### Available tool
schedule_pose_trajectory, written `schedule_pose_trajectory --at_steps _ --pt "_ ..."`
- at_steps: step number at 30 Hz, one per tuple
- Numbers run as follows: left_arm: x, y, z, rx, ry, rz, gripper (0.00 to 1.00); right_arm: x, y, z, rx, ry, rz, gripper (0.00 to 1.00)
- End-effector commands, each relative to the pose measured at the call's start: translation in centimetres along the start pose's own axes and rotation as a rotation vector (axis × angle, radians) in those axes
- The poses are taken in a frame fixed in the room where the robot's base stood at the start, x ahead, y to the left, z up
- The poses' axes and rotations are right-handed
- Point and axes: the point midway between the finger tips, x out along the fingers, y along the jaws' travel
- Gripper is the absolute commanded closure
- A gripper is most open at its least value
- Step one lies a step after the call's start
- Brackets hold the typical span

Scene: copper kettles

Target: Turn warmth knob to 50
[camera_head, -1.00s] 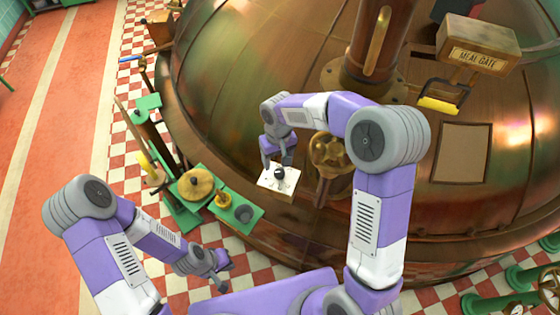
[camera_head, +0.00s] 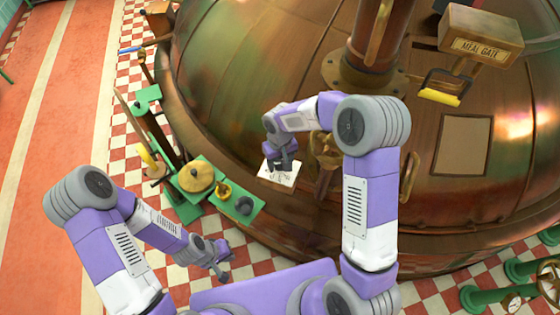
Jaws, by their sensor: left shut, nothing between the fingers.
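A small white panel (camera_head: 286,180) with dark markings sits at the lower left side of the copper kettle. In the earlier picture a dark round knob shows on this panel; now my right gripper (camera_head: 283,168) is right over that spot and hides it. I cannot tell whether the fingers touch the knob or how far apart they are. The knob's pointer and any number are too small or covered to read. My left gripper (camera_head: 226,273) is shut and empty, low over the checkered floor, well away from the panel.
The copper kettle (camera_head: 240,95) fills the middle and right. A brass handwheel (camera_head: 326,150) is close right of my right gripper. A green stand (camera_head: 215,182) with brass and dark fittings is left of the panel. Checkered floor (camera_head: 180,285) lies open around my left gripper.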

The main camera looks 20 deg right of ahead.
Motion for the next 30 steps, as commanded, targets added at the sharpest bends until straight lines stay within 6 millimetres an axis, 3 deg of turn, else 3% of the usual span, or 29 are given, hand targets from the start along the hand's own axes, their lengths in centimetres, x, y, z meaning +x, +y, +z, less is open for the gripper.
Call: schedule_pose_trajectory --at_steps 1,9,20,30 --pt "0.0 0.0 0.0 0.0 0.0 0.0 1.0 -0.02 0.0 0.0 0.0 0.0 0.0 0.51" --pt "0.0 0.0 0.0 0.0 0.0 0.0 1.0 -0.04 0.0 -0.01 0.0 0.0 0.0 0.91" --pt "0.09 -0.03 0.0 0.0 0.0 0.0 1.0 -0.05 0.04 -0.01 -0.07 0.0 0.0 0.91" --pt "0.24 -0.09 -0.01 0.0 0.0 0.0 1.0 -0.07 0.11 -0.05 -0.318 0.002 0.0 0.91"
